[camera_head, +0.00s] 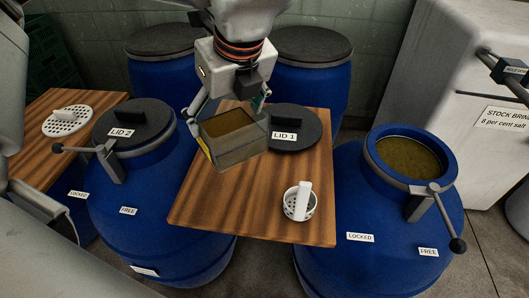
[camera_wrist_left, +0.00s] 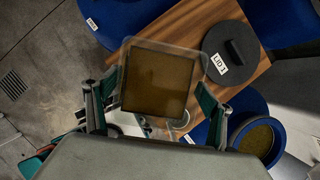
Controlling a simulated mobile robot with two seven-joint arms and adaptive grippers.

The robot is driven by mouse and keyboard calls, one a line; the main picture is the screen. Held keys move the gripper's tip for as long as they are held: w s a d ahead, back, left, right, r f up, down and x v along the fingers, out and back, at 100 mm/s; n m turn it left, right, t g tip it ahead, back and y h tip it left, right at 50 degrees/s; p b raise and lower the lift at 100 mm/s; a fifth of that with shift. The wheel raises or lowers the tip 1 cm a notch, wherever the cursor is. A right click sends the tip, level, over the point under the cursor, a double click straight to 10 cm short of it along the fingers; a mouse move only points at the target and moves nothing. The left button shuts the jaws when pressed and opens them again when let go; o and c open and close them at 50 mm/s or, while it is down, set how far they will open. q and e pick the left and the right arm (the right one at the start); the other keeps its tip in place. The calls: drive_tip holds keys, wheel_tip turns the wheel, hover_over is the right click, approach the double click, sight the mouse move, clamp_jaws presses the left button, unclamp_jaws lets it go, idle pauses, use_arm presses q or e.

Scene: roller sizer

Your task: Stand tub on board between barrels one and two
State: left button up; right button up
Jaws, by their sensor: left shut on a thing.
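My left gripper (camera_head: 232,112) is shut on a square, see-through tub (camera_head: 238,154) of brown liquid, with a finger at either side. The tub is nearly level over the left part of the wooden board (camera_head: 255,220); a gap beneath it is hard to judge. In the left wrist view the tub (camera_wrist_left: 155,82) sits between the fingers (camera_wrist_left: 157,100). The board bridges blue barrel one (camera_head: 385,215) at right, open and full of brownish brine, and barrel two (camera_head: 140,215) at left, closed by lid 2 (camera_head: 130,117). My right gripper is not in view.
Lid 1 (camera_head: 290,130) lies on the board's far right part, close to the tub. A white perforated cup (camera_head: 299,204) stands near the front right. The board's front left is clear. More barrels (camera_head: 312,80) stand behind; a stock brine tank (camera_head: 440,80) is at right.

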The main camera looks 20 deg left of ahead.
sight(250, 142)
use_arm(q)
drive_tip(key=n, duration=0.1)
drive_tip(key=r+n+g, duration=0.1)
drive_tip(key=n, duration=0.3)
drive_tip(key=shift+w+r+g+y, duration=0.1)
drive_tip(key=shift+r+g+y, duration=0.2)
drive_tip(key=shift+g+y, duration=0.1)
drive_tip(key=n, duration=0.1)
drive_tip(key=n+g, duration=0.1)
drive_tip(key=n, duration=0.1)
drive_tip(key=shift+a+r+n, duration=0.15)
drive_tip(key=shift+r+n, duration=0.15)
drive_tip(key=shift+r, duration=0.05)
drive_tip(key=shift+f+n+g, duration=0.25)
drive_tip(key=shift+n+g, duration=0.15)
drive_tip(key=shift+n, duration=0.1)
wheel_tip(250, 142, down, 19)
drive_tip(key=shift+f, duration=0.2)
drive_tip(key=o, duration=2.1)
drive_tip(key=v, duration=1.2)
drive_tip(key=shift+a+r+b, duration=0.1)
drive_tip(key=shift+a+b, duration=0.05)
drive_tip(key=shift+b, duration=0.25)
